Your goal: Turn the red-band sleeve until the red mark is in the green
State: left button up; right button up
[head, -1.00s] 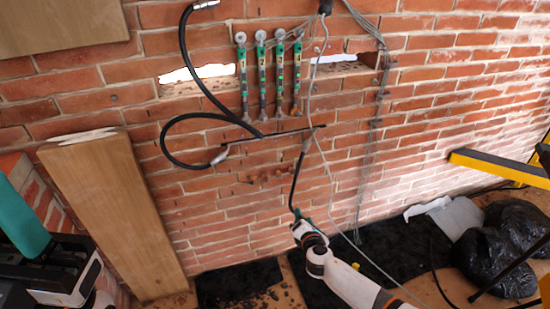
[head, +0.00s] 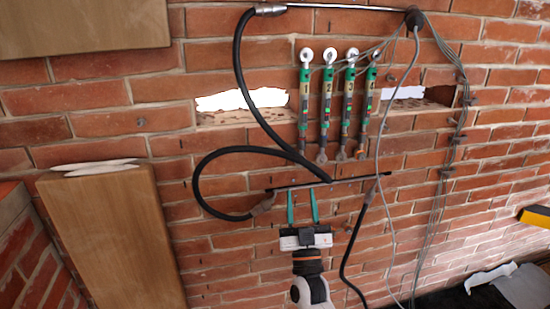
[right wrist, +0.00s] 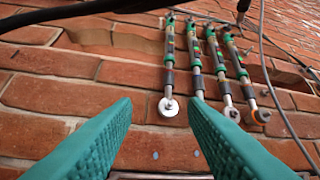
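Several slim rods hang side by side on the brick wall, with green upper parts, grey sleeves and numbers 1 to 4. They are rod 1 (head: 304,95), rod 2 (head: 327,95), rod 3 (head: 349,95) and rod 4 (head: 367,95). Small red and green spots show on some; I cannot tell which sleeve has the red band, nor where its mark stands. My right gripper (head: 301,193) points up, open and empty, below the rods and a dark bar. In the right wrist view its teal fingers (right wrist: 160,108) are apart, below the rods' lower eyes (right wrist: 168,107). My left gripper is out of view.
A thin dark bar (head: 335,183) crosses the wall between my right gripper and the rods. A black hose (head: 243,75) loops left of them; grey cables (head: 459,120) hang right. A wooden board (head: 115,240) leans at lower left. Slots (head: 240,99) open in the wall.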

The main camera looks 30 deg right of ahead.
aim_at(303, 148)
jog(key=shift+m+g+h, duration=0.3)
jog(key=shift+m+h, duration=0.5)
jog(key=shift+h, duration=0.1)
jog(key=x, duration=1.2)
jog(key=shift+s+d+r, duration=0.2)
jog(key=shift+s+d, duration=0.05)
jog(key=shift+d, duration=0.1)
jog(key=shift+c, duration=0.6)
grip_shut()
jog(key=shift+n+y, duration=0.3)
jog(key=shift+y, duration=0.1)
